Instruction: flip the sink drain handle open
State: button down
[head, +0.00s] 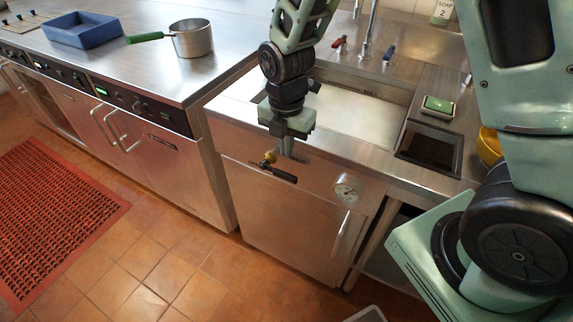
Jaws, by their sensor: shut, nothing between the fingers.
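The sink drain handle (283,174) is a dark lever with a brass-coloured fitting at its left end, on the front panel below the sink basin (362,112). It slopes slightly down to the right. My gripper (286,153) points down just above the handle, with its fingers shut and empty. The fingertips look very close to the lever, but I cannot tell whether they touch it. My wrist hides part of the sink's front edge.
A round gauge (346,190) and a vertical door handle (341,234) are on the cabinet to the right. A faucet (369,35) stands behind the basin. A green sponge (438,106) lies at right. A pot (191,38) and blue tray (83,30) sit on the left counter.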

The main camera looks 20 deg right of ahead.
aim_at(290, 176)
notch_tip(290, 176, down, 7)
jog(key=shift+r, duration=0.15)
dwell(0.4)
jog(key=shift+s+d+f+b, duration=0.1)
jog(key=shift+s+f+b, duration=0.1)
jog(key=shift+f, duration=0.35)
jog(key=shift+s+d+f+b, duration=0.15)
jog(key=shift+f+b, duration=0.05)
jog(key=shift+f, duration=0.3)
jog(key=shift+s+d+f+b, duration=0.1)
jog(key=shift+s+f+b, duration=0.1)
jog(key=shift+f, duration=0.35)
jog(key=shift+w+r, duration=0.1)
